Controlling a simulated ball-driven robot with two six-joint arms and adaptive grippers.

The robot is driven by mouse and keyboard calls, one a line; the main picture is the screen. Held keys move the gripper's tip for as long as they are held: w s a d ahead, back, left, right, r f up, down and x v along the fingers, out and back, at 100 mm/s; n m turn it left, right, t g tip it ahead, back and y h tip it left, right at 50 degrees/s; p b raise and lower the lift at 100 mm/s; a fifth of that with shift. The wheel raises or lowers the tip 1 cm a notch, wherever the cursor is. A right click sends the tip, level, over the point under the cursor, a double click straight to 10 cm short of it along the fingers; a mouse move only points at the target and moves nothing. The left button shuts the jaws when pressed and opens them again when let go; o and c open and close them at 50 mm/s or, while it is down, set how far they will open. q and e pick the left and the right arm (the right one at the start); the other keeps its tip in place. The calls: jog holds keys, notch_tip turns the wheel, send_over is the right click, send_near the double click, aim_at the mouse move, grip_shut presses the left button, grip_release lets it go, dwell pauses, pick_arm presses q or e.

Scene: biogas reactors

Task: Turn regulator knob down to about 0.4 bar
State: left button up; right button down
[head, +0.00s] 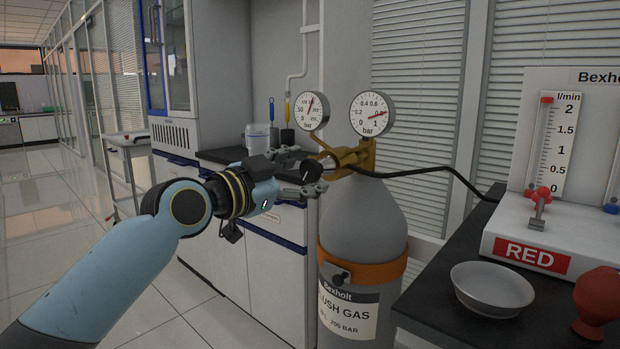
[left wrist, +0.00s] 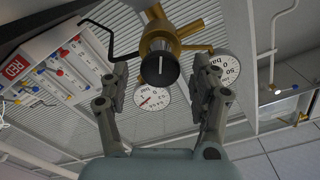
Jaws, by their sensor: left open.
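The black regulator knob (left wrist: 160,68) sits on the front of the brass regulator (head: 355,157) on the grey gas cylinder (head: 362,215). The knob also shows in the head view (head: 311,174). My left gripper (head: 314,172) is open, with one finger above and one below the knob there. In the left wrist view, the knob lies centred between the fingertips, with gaps on both sides. The right-hand bar gauge (head: 371,113) has its red needle pointing right, around 0.8. My right gripper is not in view.
A second gauge (head: 312,111) stands left of the bar gauge. A black hose (head: 440,169) runs right to the bench. The bench holds a white bowl (head: 492,288), a red bulb (head: 597,296) and a flow meter panel (head: 556,140). Cabinets stand behind my arm.

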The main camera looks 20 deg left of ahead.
pick_arm(q)
jog(key=shift+x, duration=1.15)
jog(key=shift+c, duration=0.2)
jog(key=c, duration=1.2)
jog(key=shift+o, duration=0.2)
